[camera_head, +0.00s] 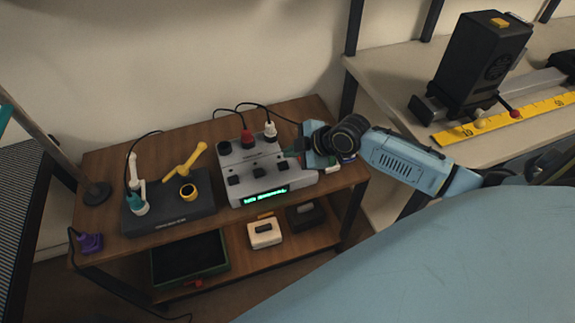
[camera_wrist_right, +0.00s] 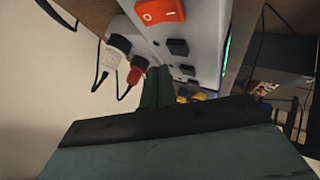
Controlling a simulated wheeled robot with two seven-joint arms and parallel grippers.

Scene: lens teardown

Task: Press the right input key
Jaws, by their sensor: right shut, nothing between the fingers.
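A grey control box (camera_head: 243,155) with a lit green display (camera_head: 265,196) stands on the wooden shelf. Its front row holds three dark keys; the rightmost, the right input key (camera_head: 283,166), is partly visible beside my right gripper (camera_head: 292,153). In the right wrist view the box face shows the right key (camera_wrist_right: 178,47), a middle key (camera_wrist_right: 187,70) and a red rocker switch (camera_wrist_right: 160,10). My right gripper (camera_wrist_right: 159,78) is shut and empty, its fingertips close to the box. I cannot tell whether they touch it. My left gripper is not in view.
A red plug (camera_head: 246,137) and a white plug (camera_head: 270,129) stand up at the box's back edge with cables. A dark station (camera_head: 170,219) with a yellow tool (camera_head: 188,160) is to the left. A workbench (camera_head: 400,80) stands to the right.

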